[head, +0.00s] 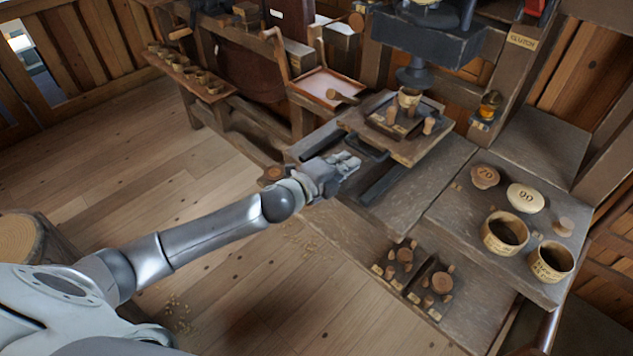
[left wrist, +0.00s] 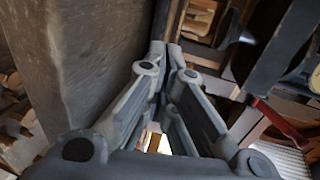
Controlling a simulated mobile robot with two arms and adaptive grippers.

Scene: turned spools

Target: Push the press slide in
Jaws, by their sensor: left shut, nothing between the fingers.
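The press slide (head: 414,148) is a wooden board carrying a dark tray, with a small cup (head: 408,97) and several wooden pegs on it. It lies beneath the press head (head: 428,45), and dark rails (head: 388,184) extend in front of it. A dark handle (head: 367,148) is at its near left edge. My left gripper (head: 355,161) is shut and empty, close to the handle and the slide's front edge; I cannot tell whether it touches. In the left wrist view, its fingertips (left wrist: 173,50) meet. My right gripper is not in view.
A side board at right holds a 70 disc (head: 485,177), a 90 disc (head: 525,198) and two cups (head: 505,233). Trays of turned pieces (head: 402,258) lie on the bench front. A shelf of small cups (head: 190,75) stands at upper left. Open floor lies left.

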